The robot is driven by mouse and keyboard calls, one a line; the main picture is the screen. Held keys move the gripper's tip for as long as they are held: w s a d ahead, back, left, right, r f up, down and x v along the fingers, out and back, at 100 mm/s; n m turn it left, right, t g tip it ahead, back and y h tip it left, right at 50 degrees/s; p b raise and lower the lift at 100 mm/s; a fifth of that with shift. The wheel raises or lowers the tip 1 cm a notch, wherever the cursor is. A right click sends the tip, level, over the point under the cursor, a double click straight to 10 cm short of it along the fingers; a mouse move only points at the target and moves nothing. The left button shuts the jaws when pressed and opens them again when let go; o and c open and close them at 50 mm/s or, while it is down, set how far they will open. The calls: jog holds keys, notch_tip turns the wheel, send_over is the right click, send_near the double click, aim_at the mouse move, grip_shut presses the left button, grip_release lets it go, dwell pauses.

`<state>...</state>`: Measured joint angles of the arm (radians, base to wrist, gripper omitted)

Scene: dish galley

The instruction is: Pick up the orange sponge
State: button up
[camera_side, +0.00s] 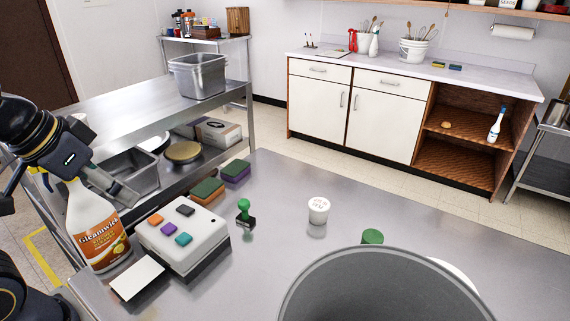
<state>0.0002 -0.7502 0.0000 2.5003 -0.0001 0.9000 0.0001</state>
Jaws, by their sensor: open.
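A sponge with a green top and an orange-brown body (207,193) lies on the steel table, just behind a white box. A second sponge, green over purple (236,172), lies behind it to the right. My gripper (122,193) is at the left, raised over the table's left side beside the spray bottle. It is open, and nothing shows between its fingers. It is apart from the orange-brown sponge, to its left. The lower edge of that sponge is partly hidden by the white box.
The white box with coloured squares (183,238), a spray bottle (97,232) and a white card (137,278) crowd the left. A green stamp (245,212) and a white tub (318,210) stand mid-table. A large grey pot (385,262) fills the front.

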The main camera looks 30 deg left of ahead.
jog(key=shift+o, duration=0.2)
jog(key=shift+o, duration=0.8)
